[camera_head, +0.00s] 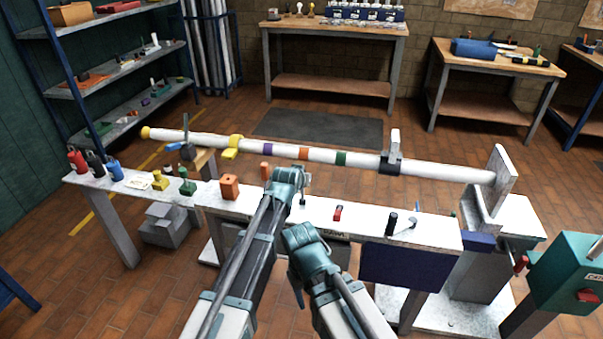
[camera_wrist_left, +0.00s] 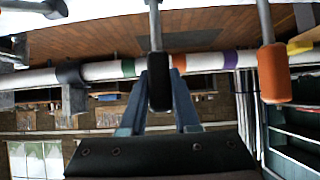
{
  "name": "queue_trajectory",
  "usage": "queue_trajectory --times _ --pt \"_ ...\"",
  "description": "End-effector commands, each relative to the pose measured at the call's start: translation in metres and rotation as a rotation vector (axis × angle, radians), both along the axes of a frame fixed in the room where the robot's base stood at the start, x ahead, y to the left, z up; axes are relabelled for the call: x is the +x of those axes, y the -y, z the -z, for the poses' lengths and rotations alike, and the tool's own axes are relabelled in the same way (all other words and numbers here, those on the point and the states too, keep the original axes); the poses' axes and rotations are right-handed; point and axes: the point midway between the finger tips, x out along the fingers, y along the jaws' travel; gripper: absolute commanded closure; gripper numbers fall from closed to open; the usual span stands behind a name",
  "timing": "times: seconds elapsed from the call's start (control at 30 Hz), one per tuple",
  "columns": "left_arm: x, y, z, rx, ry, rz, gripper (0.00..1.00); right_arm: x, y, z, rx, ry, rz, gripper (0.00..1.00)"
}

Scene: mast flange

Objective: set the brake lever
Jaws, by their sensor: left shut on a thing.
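My left gripper (camera_wrist_left: 159,100) is shut on the black grip (camera_wrist_left: 159,84) of an upright lever, with a grey rod running from the grip. In the head view the left gripper (camera_head: 302,180) is over the bench, and its wrist hides most of the grip. A second lever with an orange grip (camera_wrist_left: 273,74) stands beside it, apart from the fingers; it also shows in the head view (camera_head: 266,171). No label tells which is the brake lever. My right gripper (camera_head: 308,246) is in front of the bench edge, its fingers hidden by its wrist.
A long white mast (camera_head: 320,155) with coloured bands lies behind the levers, ending at a grey flange plate (camera_head: 494,186). The white bench (camera_head: 345,226) also carries an orange block (camera_head: 229,187), a small red piece (camera_head: 338,212) and a black-handled part (camera_head: 391,223). A teal box (camera_head: 572,272) stands at right.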

Motion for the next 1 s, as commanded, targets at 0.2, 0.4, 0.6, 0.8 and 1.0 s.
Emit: queue_trajectory --times 0.2,0.4,0.6,0.8,1.0 --pt "0.0060 0.0013 -0.0012 0.014 -0.043 -0.001 1.00 0.0000 0.0000 -0.0093 0.000 0.000 0.000 0.50" --pt "0.0065 0.0015 -0.0002 0.018 -0.053 -0.001 1.00 0.0000 0.0000 -0.0101 0.000 0.000 0.000 0.50" --pt "0.0067 0.0016 -0.0002 0.018 -0.052 -0.001 1.00 0.0000 0.0000 -0.0099 0.000 0.000 0.000 0.50" --pt "0.0067 0.0016 -0.0002 0.018 -0.052 -0.001 0.49 0.0000 0.0000 -0.0099 0.000 0.000 0.000 0.50" --pt "0.0059 0.0017 -0.0001 0.017 -0.052 0.000 0.40 0.0000 0.0000 -0.0099 0.000 0.000 0.000 0.50"
